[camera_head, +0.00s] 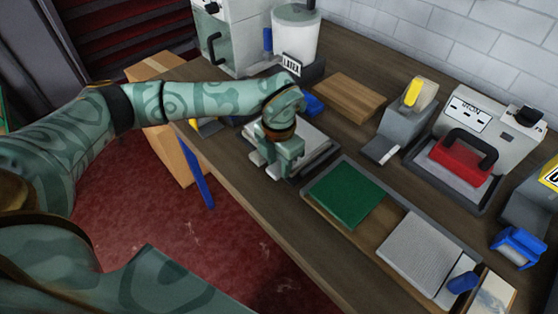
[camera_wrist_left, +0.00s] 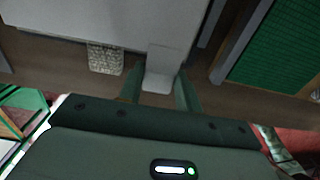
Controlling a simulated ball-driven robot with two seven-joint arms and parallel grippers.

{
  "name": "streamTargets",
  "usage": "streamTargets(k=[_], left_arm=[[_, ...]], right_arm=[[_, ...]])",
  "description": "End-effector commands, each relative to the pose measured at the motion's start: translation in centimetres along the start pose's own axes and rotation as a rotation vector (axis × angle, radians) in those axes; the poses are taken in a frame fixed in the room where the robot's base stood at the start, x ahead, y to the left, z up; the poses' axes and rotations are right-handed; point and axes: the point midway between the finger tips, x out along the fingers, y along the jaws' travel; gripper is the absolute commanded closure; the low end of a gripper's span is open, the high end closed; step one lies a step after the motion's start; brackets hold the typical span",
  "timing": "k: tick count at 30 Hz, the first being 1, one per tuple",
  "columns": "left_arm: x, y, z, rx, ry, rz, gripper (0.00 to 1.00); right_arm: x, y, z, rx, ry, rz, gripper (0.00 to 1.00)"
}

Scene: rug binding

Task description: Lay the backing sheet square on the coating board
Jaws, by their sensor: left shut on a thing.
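My left gripper (camera_head: 268,164) is at the near edge of a flat pale grey sheet (camera_head: 312,137), which I take for the backing sheet. In the left wrist view the gripper (camera_wrist_left: 160,84) is shut on a pale tab (camera_wrist_left: 166,62) of the sheet (camera_wrist_left: 75,18). The sheet lies over a dark-edged flat base (camera_head: 322,160), seemingly the coating board. My arm and gripper hide its left and near parts, so I cannot tell how square it sits or whether it touches. My right gripper is not in view.
A tray holds a green panel (camera_head: 345,194) and a grey ribbed panel (camera_head: 428,252), right of the gripper. Behind are a wooden block (camera_head: 350,96), a tape dispenser (camera_head: 405,118), a red iron (camera_head: 461,160) and a latex container (camera_head: 296,32). A woven patch (camera_wrist_left: 105,58) shows beside the tab.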

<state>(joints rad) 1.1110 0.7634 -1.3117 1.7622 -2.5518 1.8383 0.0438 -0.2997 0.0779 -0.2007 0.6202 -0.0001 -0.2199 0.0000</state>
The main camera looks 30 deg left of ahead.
Motion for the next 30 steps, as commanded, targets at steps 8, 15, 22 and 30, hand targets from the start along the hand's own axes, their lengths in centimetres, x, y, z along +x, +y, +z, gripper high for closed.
streamTargets(k=[8,15,22,30], left_arm=[[0.6,0.0,0.0,0.0,0.0,0.0,0.89],[1.1,0.0,0.0,0.001,0.0,0.0,0.89],[1.1,0.0,0.0,0.001,0.0,0.0,0.41],[0.4,0.0,0.0,0.0,-0.001,0.001,0.41]], right_arm=[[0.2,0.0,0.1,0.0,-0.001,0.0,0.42],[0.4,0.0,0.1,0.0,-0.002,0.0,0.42],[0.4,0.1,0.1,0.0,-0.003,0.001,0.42],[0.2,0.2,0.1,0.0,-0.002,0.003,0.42]])
